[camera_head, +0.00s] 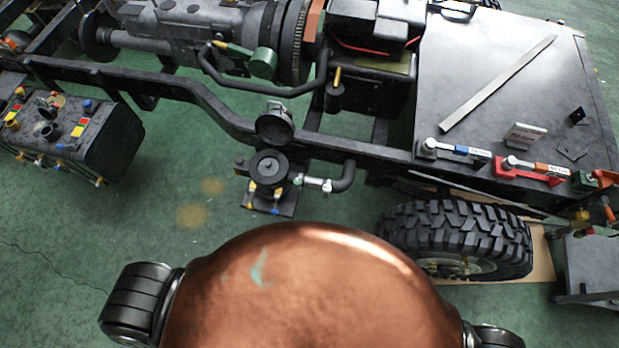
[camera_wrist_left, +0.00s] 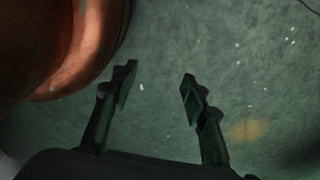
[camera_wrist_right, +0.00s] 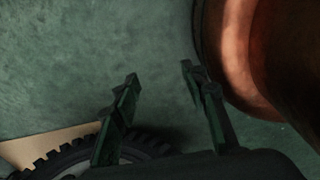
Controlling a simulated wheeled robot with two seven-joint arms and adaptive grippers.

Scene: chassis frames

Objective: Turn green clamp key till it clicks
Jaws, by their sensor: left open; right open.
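A silver hose clamp (camera_head: 317,184) sits around the joint between a small pump-like unit (camera_head: 268,167) and a black elbow hose (camera_head: 346,177) in the middle of the head view. A tiny green part (camera_head: 298,180) shows at its left end. It may be the green clamp key, but it is too small to tell its shape or angle. My left gripper (camera_wrist_left: 158,75) is open and empty above bare floor in the left wrist view. My right gripper (camera_wrist_right: 160,75) is open and empty above the floor in the right wrist view. Neither gripper shows in the head view.
The chassis frame rail (camera_head: 205,95) runs above the pump unit. A large tyre (camera_head: 455,232) stands to the right, and its tread also shows in the right wrist view (camera_wrist_right: 72,160). A metal deck (camera_head: 480,60) carries red and blue-marked levers. Green floor is clear left of the pump.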

